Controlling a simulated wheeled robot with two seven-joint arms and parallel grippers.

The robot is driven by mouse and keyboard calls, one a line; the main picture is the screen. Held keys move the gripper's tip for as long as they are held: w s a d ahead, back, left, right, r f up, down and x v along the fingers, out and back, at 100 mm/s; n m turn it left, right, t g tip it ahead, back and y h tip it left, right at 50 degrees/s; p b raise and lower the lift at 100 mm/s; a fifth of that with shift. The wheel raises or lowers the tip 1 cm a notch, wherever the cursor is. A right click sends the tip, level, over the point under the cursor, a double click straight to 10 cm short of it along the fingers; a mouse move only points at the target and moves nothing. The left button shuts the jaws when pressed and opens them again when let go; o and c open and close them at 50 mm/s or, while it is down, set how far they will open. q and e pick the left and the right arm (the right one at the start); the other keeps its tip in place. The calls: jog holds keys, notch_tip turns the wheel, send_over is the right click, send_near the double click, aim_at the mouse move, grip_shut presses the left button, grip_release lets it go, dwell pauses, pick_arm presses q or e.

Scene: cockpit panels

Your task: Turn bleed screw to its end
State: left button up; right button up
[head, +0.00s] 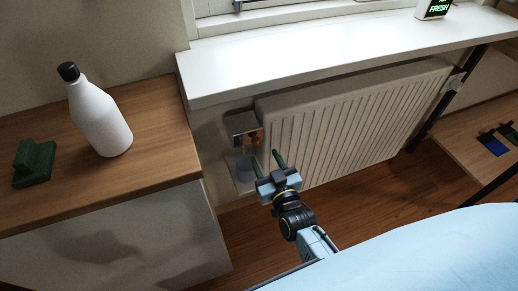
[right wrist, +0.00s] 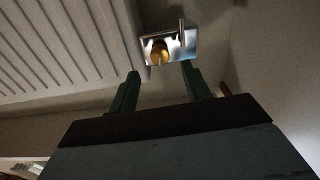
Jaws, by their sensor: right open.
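The bleed screw (head: 256,138) shows as a small brass-coloured part on a shiny metal plate (head: 238,141) at the left end of the white radiator (head: 350,118). In the right wrist view the brass screw (right wrist: 160,53) is round, and a thin metal pin (right wrist: 181,33) stands at the plate's other side. My right gripper (head: 266,160) is open and empty, its two dark green fingers pointing toward the plate. In the right wrist view my right gripper (right wrist: 160,72) has its fingertips apart on either side below the plate; contact cannot be told. My left gripper is out of view.
A pale, see-through cup-like thing (head: 244,171) sits below the plate. A white bottle (head: 100,118) and a green block (head: 34,162) stand on the wooden counter (head: 160,155) at left. The white sill (head: 330,50) overhangs the radiator. A wooden shelf (head: 470,140) is at right.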

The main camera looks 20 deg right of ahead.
aim_at(258, 144)
jog(key=w+b, duration=0.1)
jog(key=w, duration=0.3)
jog(key=shift+w, duration=0.15)
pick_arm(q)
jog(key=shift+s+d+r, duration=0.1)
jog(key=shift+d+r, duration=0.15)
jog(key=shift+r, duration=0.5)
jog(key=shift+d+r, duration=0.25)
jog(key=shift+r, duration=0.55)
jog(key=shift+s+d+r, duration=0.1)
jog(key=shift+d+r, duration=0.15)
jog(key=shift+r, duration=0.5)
pick_arm(e)
jog(key=shift+w+d, duration=0.1)
jog(key=shift+w, duration=0.65)
jog(key=c, duration=1)
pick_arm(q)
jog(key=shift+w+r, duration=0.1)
pick_arm(e)
jog(key=shift+r+n+p, duration=0.1)
jog(key=shift+n+p, duration=0.7)
jog(key=shift+n, duration=0.1)
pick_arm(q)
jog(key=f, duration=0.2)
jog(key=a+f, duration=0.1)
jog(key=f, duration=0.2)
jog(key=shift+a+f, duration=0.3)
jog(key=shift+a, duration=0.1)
